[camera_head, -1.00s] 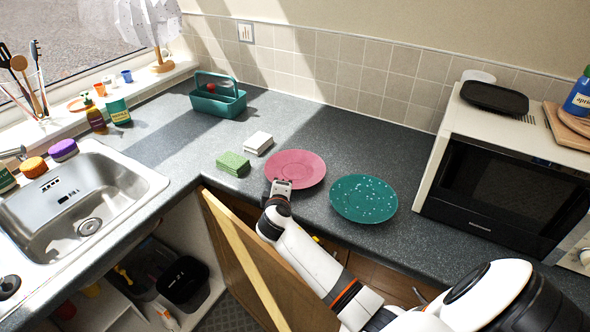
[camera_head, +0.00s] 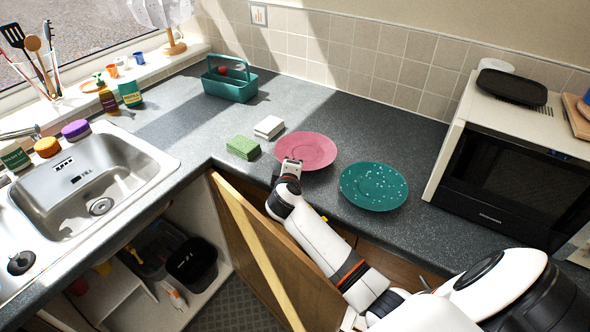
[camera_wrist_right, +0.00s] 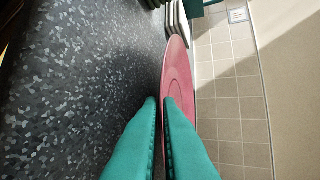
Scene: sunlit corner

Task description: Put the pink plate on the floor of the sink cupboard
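The pink plate (camera_head: 308,148) lies on the dark worktop near its front edge. My right gripper (camera_head: 290,168) is at the plate's near rim. In the right wrist view the teal fingers (camera_wrist_right: 160,102) are close together with the rim of the pink plate (camera_wrist_right: 178,75) between them, one finger above it and one below. The exact contact is partly hidden. The sink cupboard (camera_head: 205,215) stands open below the sink, its wooden door (camera_head: 262,255) swung out. A black bin (camera_head: 191,262) and other items are inside it. My left gripper is out of view.
A teal speckled plate (camera_head: 373,187) lies right of the pink one. A green sponge (camera_head: 243,147) and a white stack (camera_head: 269,127) lie to its left. A teal caddy (camera_head: 230,85) stands behind, a microwave (camera_head: 510,175) at right. The open door stands between gripper and cupboard interior.

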